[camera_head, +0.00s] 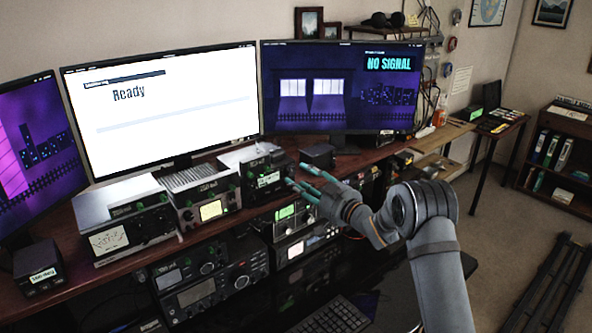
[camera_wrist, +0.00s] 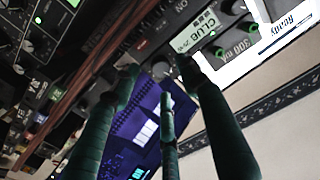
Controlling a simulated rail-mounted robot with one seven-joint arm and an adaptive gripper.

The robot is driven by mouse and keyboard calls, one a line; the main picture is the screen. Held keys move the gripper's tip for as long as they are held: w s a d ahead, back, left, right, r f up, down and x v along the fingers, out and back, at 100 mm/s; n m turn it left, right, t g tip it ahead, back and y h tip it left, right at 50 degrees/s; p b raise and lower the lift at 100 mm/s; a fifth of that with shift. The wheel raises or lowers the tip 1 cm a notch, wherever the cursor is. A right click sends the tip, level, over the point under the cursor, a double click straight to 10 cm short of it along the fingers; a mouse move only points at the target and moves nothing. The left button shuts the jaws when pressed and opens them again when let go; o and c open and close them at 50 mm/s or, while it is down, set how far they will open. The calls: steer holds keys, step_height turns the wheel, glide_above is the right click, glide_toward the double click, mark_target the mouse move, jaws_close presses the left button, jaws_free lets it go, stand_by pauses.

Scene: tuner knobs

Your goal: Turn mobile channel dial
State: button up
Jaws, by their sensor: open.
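A small black radio (camera_head: 262,178) with a lit label display stands on the shelf below the gap between the two right monitors. In the wrist view its front face (camera_wrist: 222,55) shows a lit display (camera_wrist: 195,30), a dark knob (camera_wrist: 245,28) and a round knob (camera_wrist: 160,70). I cannot tell which knob is the mobile channel dial. My gripper (camera_head: 303,180) is at the right end of this radio, close to its front. In the wrist view my gripper (camera_wrist: 160,80) has three green fingers spread apart with nothing between them. The fingertips overlap the round knob's area; contact cannot be told.
More radios stand left on the shelf, including a silver one (camera_head: 125,222) and a finned one (camera_head: 203,200). Stacked units (camera_head: 210,285) sit below. A keyboard (camera_head: 335,315) lies on the desk. Monitors (camera_head: 165,100) rise behind. Open floor (camera_head: 500,215) lies right.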

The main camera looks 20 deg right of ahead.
mark_target(292, 173)
steer(key=shift+p+x, duration=0.35)
steer(key=shift+x, duration=0.8)
steer(key=shift+w+a, duration=0.1)
steer(key=shift+w, duration=0.35)
steer(key=shift+c, duration=0.6)
